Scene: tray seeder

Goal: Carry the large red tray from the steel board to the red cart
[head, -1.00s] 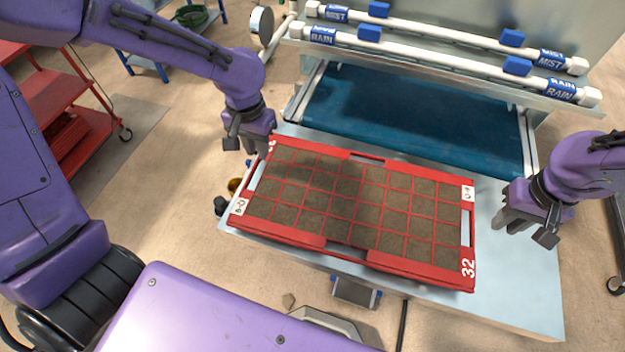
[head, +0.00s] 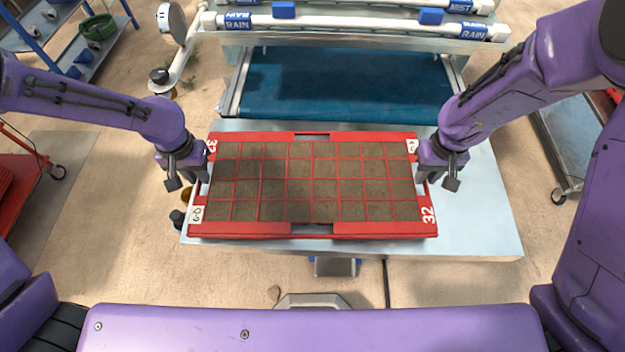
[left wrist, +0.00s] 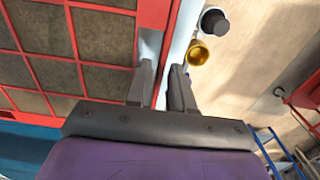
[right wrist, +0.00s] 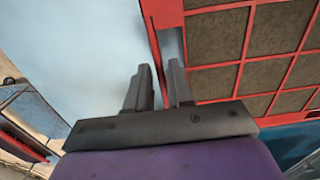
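The large red tray (head: 310,230), its cells full of brown soil, is over the pale steel board (head: 478,215). I cannot tell whether it rests on the board or is slightly raised. My left gripper (head: 187,172) is at its left end. In the left wrist view the fingers (left wrist: 162,88) stand close on both sides of the red end rim (left wrist: 166,75) and appear shut on it. My right gripper (head: 437,170) is at the right end, and its fingers (right wrist: 160,86) likewise pinch the rim (right wrist: 155,60). The red cart (head: 18,190) is partly visible at the left edge.
The blue belt (head: 345,85) and white MIST and RAIN pipes (head: 350,24) are behind the tray. A blue rack (head: 85,62) stands back left, and a grey cart (head: 570,140) stands right. Bare floor (head: 85,215) lies between board and red cart.

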